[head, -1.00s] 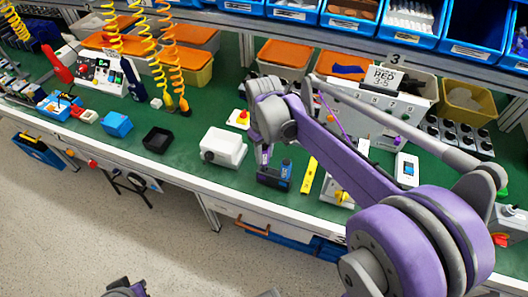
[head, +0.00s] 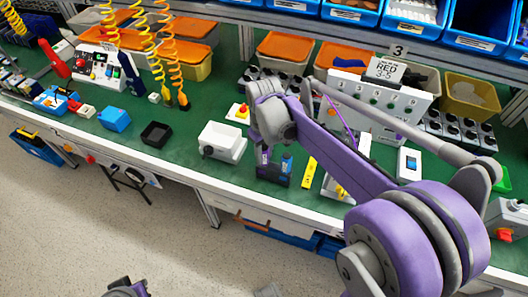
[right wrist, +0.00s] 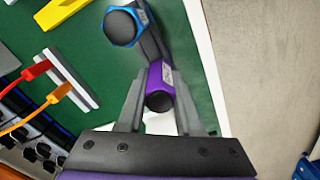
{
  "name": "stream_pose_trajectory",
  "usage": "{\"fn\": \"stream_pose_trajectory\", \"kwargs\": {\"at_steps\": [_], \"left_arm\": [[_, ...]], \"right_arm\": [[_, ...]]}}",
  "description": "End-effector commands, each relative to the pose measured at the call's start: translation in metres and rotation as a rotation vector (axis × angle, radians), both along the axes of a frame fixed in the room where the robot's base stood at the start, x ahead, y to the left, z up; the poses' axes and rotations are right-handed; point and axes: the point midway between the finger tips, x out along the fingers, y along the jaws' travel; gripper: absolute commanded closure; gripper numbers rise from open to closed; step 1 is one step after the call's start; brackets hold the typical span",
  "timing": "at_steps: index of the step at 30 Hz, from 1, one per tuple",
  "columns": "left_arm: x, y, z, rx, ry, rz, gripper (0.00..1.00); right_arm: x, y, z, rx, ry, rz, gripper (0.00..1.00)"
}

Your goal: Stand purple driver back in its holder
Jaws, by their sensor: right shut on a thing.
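My right gripper (right wrist: 160,112) is shut on the purple driver (right wrist: 159,84), seen nearly end-on between the fingers in the right wrist view. The dark holder (right wrist: 150,42) is right beside it, with a blue driver (right wrist: 121,26) standing in it. In the head view the holder (head: 273,176) stands near the bench's front edge, with the blue driver (head: 287,162) at its right side. My right gripper (head: 265,154) points down at its left side. The purple driver's lower end is hidden, so I cannot tell whether it is inside the holder. My left gripper is not clearly seen.
A yellow strip (head: 309,172) lies just right of the holder.

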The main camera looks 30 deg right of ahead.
Motion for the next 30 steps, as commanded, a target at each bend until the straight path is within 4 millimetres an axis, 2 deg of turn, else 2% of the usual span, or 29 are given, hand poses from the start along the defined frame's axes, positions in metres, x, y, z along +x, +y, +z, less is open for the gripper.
{"fn": "stream_pose_trajectory", "kwargs": {"at_steps": [7, 8, 13, 23, 26, 30], "left_arm": [[-0.001, 0.000, -0.006, 0.000, 0.002, 0.000, 1.00], [-0.001, 0.000, -0.005, 0.000, 0.002, 0.000, 1.00], [-0.001, 0.000, -0.005, 0.000, 0.002, 0.000, 1.00], [-0.001, 0.000, -0.004, 0.000, 0.001, 0.000, 1.00], [0.000, 0.000, -0.003, 0.000, 0.001, 0.000, 1.00], [0.000, 0.000, 0.001, 0.000, 0.000, 0.000, 1.00]], "right_arm": [[0.000, 0.000, -0.008, 0.000, 0.000, 0.000, 1.00], [0.000, 0.000, -0.007, 0.000, 0.000, 0.000, 0.61], [0.000, 0.000, -0.007, 0.000, 0.000, 0.000, 0.31], [0.000, 0.000, -0.004, 0.000, 0.000, 0.000, 0.31], [0.000, 0.000, 0.006, 0.000, 0.000, 0.000, 0.31], [0.000, 0.000, 0.033, 0.000, -0.001, 0.000, 0.31]]}}
